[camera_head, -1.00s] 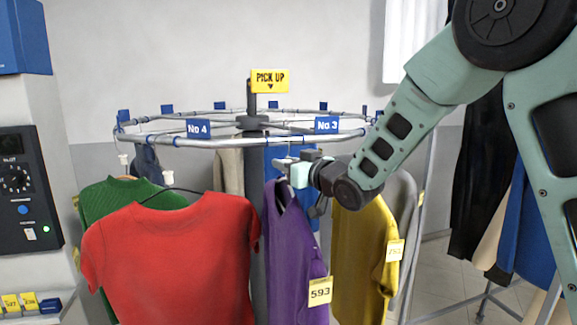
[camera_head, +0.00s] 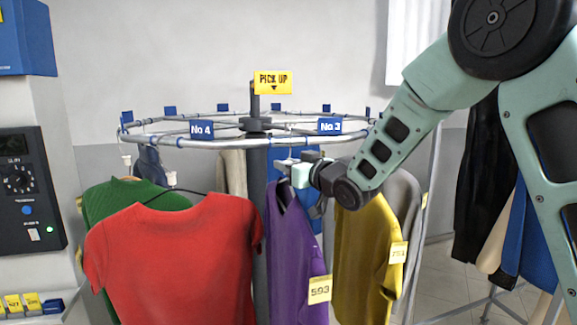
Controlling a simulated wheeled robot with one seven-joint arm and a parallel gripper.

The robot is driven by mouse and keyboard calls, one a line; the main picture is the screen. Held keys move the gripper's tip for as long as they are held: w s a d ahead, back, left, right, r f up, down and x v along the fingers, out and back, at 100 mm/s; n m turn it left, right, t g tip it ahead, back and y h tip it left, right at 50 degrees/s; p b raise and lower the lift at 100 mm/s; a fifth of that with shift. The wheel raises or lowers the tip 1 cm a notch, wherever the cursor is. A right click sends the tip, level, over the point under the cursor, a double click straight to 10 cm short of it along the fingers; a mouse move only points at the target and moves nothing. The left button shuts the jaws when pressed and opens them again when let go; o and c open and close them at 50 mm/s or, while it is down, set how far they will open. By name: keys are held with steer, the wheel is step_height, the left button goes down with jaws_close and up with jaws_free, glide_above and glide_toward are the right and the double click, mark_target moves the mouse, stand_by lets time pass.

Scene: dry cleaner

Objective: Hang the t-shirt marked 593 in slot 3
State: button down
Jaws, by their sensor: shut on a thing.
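The purple t-shirt (camera_head: 288,255) with the yellow tag 593 (camera_head: 319,289) hangs upright below the front of the round rail (camera_head: 240,142). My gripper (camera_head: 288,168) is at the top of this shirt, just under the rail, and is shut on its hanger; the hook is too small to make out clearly. The blue No 3 sign (camera_head: 330,126) is on the rail, a little above and right of my gripper. The No 4 sign (camera_head: 202,130) is to the left. I cannot tell whether the hook touches the rail.
A red t-shirt (camera_head: 175,260) hangs close on the left, with a green one (camera_head: 125,200) behind it. A yellow t-shirt (camera_head: 365,255) hangs close on the right. A yellow PICK UP sign (camera_head: 272,82) stands above the rail. A control panel (camera_head: 25,190) is at far left.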

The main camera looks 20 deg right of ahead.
steer(key=shift+f+b, duration=1.4)
steer(key=shift+b, duration=0.1)
steer(key=shift+f+b, duration=0.2)
steer(key=shift+b, duration=0.25)
stand_by(0.3)
steer(key=c, duration=1.1)
jaws_free()
steer(key=shift+s, duration=0.1)
steer(key=b+v, duration=0.5)
steer(key=v, duration=1.2)
steer(key=shift+b, duration=0.35)
steer(key=shift+s+d, duration=0.1)
steer(key=shift+d, duration=0.05)
